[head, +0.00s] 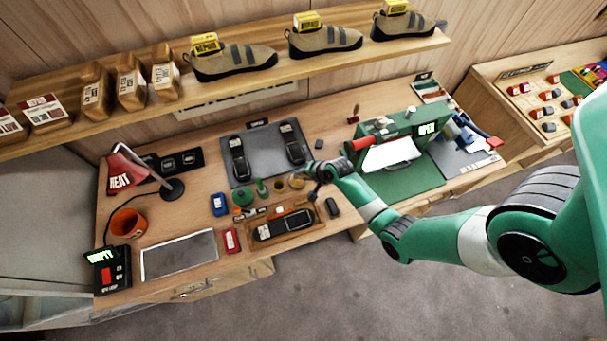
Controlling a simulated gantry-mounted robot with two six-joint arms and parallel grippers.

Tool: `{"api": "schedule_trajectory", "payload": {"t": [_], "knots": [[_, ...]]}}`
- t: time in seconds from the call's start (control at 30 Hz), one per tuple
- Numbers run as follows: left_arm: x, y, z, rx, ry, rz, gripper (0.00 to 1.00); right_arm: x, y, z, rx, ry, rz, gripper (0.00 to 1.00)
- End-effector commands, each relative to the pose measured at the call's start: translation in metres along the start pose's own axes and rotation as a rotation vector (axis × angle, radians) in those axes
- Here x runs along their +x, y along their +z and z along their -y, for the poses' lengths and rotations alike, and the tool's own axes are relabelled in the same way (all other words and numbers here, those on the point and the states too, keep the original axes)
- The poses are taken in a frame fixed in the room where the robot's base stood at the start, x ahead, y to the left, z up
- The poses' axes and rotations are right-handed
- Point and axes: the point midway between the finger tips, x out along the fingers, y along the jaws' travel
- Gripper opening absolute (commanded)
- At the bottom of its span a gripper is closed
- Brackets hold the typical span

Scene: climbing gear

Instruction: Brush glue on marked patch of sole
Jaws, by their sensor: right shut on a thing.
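A dark sole (270,230) lies in a shallow wooden tray (312,222) at the front middle of the bench. Any marked patch on it is too small to make out. My right gripper (316,189) is just above and behind the tray's right end, shut on a small thin thing that looks like the brush, mostly hidden. A small amber pot (296,182) stands just left of the gripper, with a green bottle (261,187) and a round green tin (243,196) further left. My left gripper is not in view.
Two dark soles (240,158) lie on a grey mat (265,150) behind the pots. A heat lamp (125,170), an orange mug (128,222) and a framed panel (180,255) are at left. A green press marked OPEN (385,130) stands right. Shoes (232,62) line the shelf above.

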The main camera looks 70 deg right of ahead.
Motion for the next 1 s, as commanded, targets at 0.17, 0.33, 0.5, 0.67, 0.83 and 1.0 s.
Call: {"api": "schedule_trajectory", "payload": {"t": [0.17,0.33,0.5,0.67,0.83,1.0], "knots": [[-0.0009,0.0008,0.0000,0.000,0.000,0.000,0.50,0.0011,0.0002,-0.0007,0.000,0.000,0.000,0.00],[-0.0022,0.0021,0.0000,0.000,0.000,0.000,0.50,0.0029,0.0005,-0.0018,0.000,0.000,0.000,0.00],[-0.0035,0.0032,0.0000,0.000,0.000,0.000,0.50,0.0046,0.0008,-0.0029,0.000,0.000,0.000,0.00],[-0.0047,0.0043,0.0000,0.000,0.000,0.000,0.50,0.0062,0.0010,-0.0039,0.000,0.000,0.000,0.00],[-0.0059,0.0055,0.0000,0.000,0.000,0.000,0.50,0.0079,0.0013,-0.0050,0.000,0.000,0.000,0.00],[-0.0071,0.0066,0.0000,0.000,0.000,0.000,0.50,0.0096,0.0016,-0.0061,0.000,0.000,0.000,0.00]]}}
